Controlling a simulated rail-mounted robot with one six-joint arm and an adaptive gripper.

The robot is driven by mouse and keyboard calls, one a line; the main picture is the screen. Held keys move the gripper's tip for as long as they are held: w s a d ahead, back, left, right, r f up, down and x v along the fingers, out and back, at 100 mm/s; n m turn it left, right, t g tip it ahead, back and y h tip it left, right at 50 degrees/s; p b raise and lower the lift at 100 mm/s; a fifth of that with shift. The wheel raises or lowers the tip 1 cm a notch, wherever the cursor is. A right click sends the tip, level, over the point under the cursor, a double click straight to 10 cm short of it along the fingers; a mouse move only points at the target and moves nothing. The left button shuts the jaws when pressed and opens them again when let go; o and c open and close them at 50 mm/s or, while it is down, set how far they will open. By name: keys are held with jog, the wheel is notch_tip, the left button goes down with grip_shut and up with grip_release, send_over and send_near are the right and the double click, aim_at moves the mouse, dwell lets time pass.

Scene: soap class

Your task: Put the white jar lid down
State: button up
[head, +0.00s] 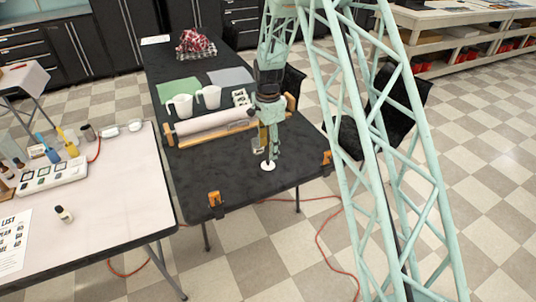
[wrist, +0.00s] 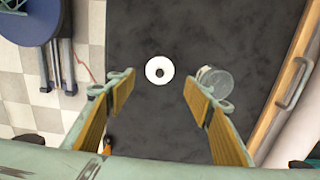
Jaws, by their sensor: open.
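The white jar lid (head: 268,165) is a small white disc that appears to lie flat on the black table, below my gripper (head: 268,145). In the wrist view the lid (wrist: 151,70) is round with a dark centre and lies just past the fingertips, in line with the gap between them. My gripper (wrist: 159,86) is open, with a finger on each side and nothing between them. A clear glass jar (wrist: 215,78) stands right of the lid, partly hidden by the right finger.
The black table (head: 240,200) is bare in front and left of the lid. A paper roll on a wooden holder (head: 210,127) lies behind, with two white pitchers (head: 180,106) beyond. Orange clamps (head: 215,199) grip the table edge. A pale table (head: 110,190) stands left.

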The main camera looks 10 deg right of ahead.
aim_at(268, 161)
jog(key=shift+r, duration=2.2)
